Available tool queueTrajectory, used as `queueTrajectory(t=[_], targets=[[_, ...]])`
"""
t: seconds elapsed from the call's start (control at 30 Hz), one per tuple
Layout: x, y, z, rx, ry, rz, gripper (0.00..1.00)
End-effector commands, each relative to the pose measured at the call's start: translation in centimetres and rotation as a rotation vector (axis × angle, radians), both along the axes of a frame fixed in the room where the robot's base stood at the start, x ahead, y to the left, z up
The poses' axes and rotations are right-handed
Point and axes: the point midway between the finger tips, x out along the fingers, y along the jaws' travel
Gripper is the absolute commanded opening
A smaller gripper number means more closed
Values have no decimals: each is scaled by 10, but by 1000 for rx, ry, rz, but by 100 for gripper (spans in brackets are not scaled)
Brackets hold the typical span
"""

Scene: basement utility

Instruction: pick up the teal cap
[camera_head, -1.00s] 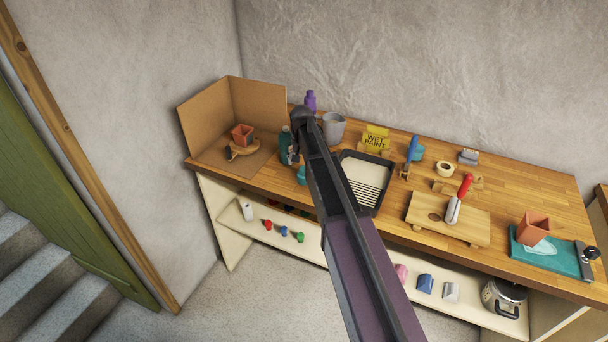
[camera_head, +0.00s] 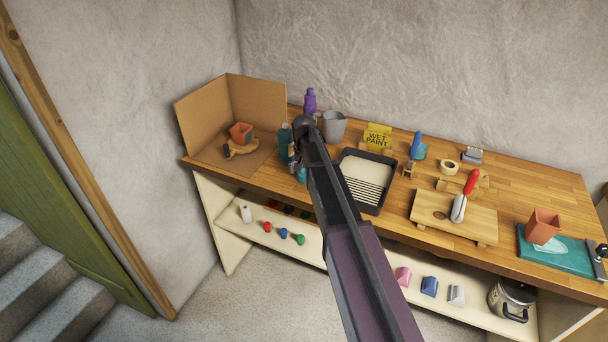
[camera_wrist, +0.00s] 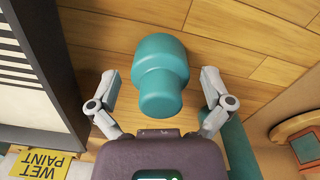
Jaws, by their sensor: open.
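The teal cap (camera_wrist: 162,75) stands on the wooden bench top in the wrist view, with a wide body and a narrower round top. My gripper (camera_wrist: 160,88) is open, with one finger on each side of the cap and visible gaps between. The cap also shows in the head view (camera_head: 301,173), close to the front edge of the bench, partly covered by my arm. In that view my gripper (camera_head: 293,158) is small and partly hidden at the cap.
A teal bottle (camera_head: 284,143) stands just left of my gripper. A paint tray (camera_head: 377,207) lies close on the right, with a yellow wet paint sign (camera_head: 378,136) behind.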

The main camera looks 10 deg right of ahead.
Motion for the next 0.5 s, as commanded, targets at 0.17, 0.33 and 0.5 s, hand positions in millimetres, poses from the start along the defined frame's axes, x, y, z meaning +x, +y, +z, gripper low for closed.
queueTrajectory(t=[0.17,0.33,0.5], targets=[[0,0,0,0,0,0,100],[0,0,0,0,0,0,100],[0,0,0,0,0,0,97]])
